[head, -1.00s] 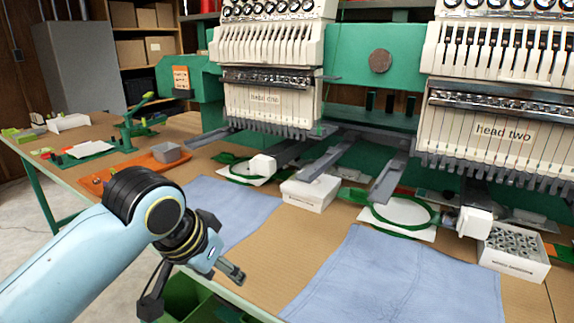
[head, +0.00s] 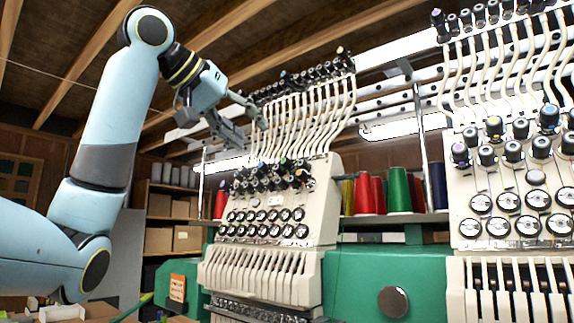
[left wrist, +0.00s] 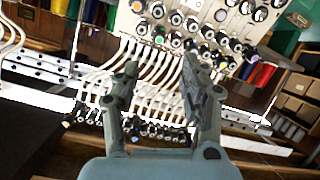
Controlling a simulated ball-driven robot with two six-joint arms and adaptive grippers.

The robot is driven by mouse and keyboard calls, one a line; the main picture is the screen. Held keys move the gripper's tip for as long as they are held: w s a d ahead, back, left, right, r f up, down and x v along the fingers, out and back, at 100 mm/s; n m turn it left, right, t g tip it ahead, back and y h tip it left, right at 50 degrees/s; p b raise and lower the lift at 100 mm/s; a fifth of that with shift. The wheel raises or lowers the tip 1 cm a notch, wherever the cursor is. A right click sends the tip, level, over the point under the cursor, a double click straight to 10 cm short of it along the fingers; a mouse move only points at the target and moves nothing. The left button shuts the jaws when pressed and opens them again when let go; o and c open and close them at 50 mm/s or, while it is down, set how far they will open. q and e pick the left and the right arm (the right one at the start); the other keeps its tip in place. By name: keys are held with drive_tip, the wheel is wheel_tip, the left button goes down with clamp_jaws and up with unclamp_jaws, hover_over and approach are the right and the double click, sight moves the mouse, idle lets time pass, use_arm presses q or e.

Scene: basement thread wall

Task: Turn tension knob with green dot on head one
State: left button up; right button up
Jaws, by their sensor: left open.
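Head one (head: 262,270) is the left machine head, with rows of dark tension knobs (head: 262,180) above round dials. Some knob caps carry coloured dots. In the left wrist view, where the head appears upside down, a knob with a greenish cap (left wrist: 160,33) shows beyond the fingertips; the dot is too small to be sure of. My left gripper (head: 246,118) is raised at the upper left of head one, beside its white thread tubes. It is open and empty, also in the left wrist view (left wrist: 160,68), apart from the tension knobs. My right gripper is not in view.
Another row of knobs (head: 300,75) tops the thread tubes. A rail and a thin post stand close to my left gripper. Thread cones (head: 399,190) stand behind, between the heads. Head two (head: 510,260) is at the right. Open room lies left of head one.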

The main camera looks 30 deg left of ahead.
sight(283, 161)
use_arm(q)
drive_tip(key=p+x, duration=0.1)
drive_tip(key=x, duration=0.8)
drive_tip(key=shift+w+d+p, duration=0.1)
drive_tip(key=shift+w+p, duration=0.3)
drive_tip(key=shift+w+f, duration=0.25)
drive_tip(key=shift+w, duration=0.15)
drive_tip(key=shift+c, duration=0.3)
clamp_jaws()
